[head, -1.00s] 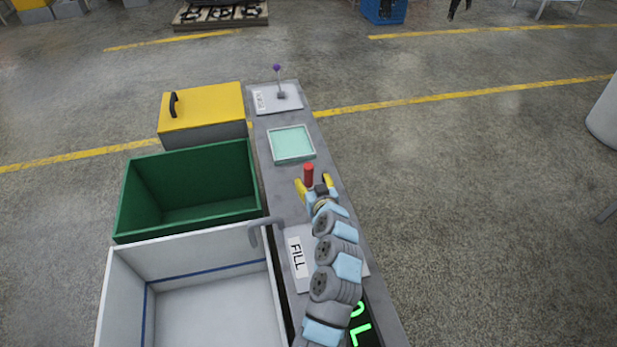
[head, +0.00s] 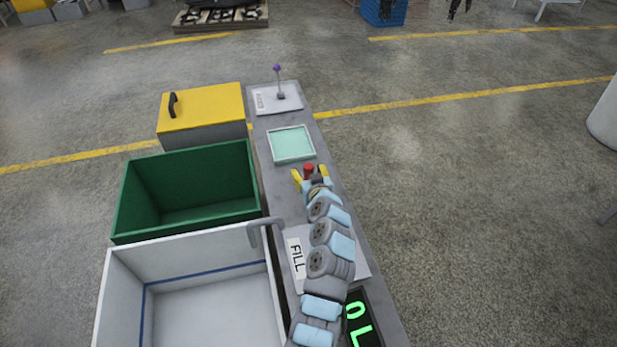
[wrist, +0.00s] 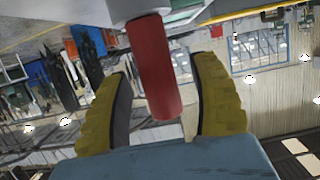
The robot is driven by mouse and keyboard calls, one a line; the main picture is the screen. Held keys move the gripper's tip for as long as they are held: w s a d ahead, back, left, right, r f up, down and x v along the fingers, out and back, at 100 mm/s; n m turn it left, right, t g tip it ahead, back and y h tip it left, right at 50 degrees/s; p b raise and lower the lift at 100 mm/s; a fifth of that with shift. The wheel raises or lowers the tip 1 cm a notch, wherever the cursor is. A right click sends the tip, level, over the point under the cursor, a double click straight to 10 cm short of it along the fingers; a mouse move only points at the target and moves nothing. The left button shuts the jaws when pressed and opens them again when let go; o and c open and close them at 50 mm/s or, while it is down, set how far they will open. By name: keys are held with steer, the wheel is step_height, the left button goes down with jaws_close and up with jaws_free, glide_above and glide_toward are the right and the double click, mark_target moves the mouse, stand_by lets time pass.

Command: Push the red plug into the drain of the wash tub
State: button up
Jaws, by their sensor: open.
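The red plug (head: 309,168) stands upright on the grey counter, near the pale green tray. In the wrist view the red plug (wrist: 158,72) is between my two yellow fingers, joined to a light base at the picture's top edge. My gripper (head: 310,175) is open around the plug, with a gap on each side in the wrist view (wrist: 163,95). It hides the plug's lower part in the head view. The white wash tub (head: 195,245) with a blue line inside is at lower left. Its drain is not visible.
A grey spout (head: 266,224) reaches over the tub's edge. A green bin (head: 190,215) and a yellow-lidded box (head: 202,104) stand beyond the tub. The counter holds the pale green tray (head: 291,143), a purple-knobbed lever (head: 278,80), a FILL label (head: 297,257) and a green-digit display (head: 358,315).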

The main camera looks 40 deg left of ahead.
mark_target(309, 166)
steer(key=shift+c, duration=0.3)
jaws_close()
steer(key=shift+r, duration=0.2)
steer(key=shift+r, duration=0.25)
step_height(309, 166, up, 3)
steer(key=shift+p, duration=0.65)
steer(key=s+d+r+p, duration=0.2)
steer(key=s+d+r, duration=0.6)
steer(key=s, duration=0.3)
steer(key=shift+d+r+p, duration=0.3)
steer(key=shift+d+r, duration=0.05)
steer(key=shift+r, duration=0.25)
